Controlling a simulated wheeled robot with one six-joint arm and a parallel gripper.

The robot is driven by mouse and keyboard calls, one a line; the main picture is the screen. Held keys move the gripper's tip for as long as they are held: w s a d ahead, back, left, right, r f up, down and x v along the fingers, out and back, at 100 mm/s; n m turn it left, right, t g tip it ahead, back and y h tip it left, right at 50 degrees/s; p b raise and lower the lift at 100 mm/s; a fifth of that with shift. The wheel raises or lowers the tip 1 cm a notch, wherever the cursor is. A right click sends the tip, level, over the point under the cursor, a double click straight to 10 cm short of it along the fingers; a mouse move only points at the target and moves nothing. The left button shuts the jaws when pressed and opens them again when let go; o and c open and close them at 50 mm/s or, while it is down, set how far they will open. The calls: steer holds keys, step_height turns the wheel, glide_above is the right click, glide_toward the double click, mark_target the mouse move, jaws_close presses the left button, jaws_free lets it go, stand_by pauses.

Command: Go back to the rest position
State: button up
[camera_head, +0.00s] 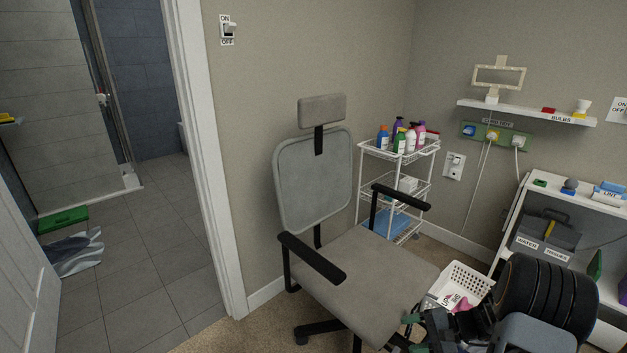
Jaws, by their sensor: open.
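My gripper (404,333) shows at the bottom of the head view, right of centre, dark with greenish parts. It is open, and I see nothing between its fingers. It is in front of the grey office chair's seat (365,275), near the seat's front right side; I cannot tell whether they touch. The white basket (466,277) is just beyond my gripper and partly hidden by my arm. The lower part of my gripper is cut off by the frame edge.
A white wire cart (399,149) with bottles stands behind the chair. A white shelf unit (507,222) with a grey toolbox (545,237) is at the right.

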steer(key=s+a+r+n+h+p, duration=0.3)
steer(key=r+p, duration=0.4)
steer(key=r, duration=0.6)
steer(key=s+a+r+n+h+p, duration=0.3)
steer(key=s+r+h+p, duration=0.2)
steer(key=r, duration=0.9)
steer(key=s+a+r+n+t+h+p, duration=0.1)
steer(key=s+a+r+n+h+p, duration=0.2)
steer(key=r+p, duration=0.6)
step_height(320, 180, up, 6)
steer(key=shift+s+a+f+n+h+p, duration=0.35)
steer(key=shift+s+n+h, duration=0.25)
steer(key=shift+s+h, duration=0.2)
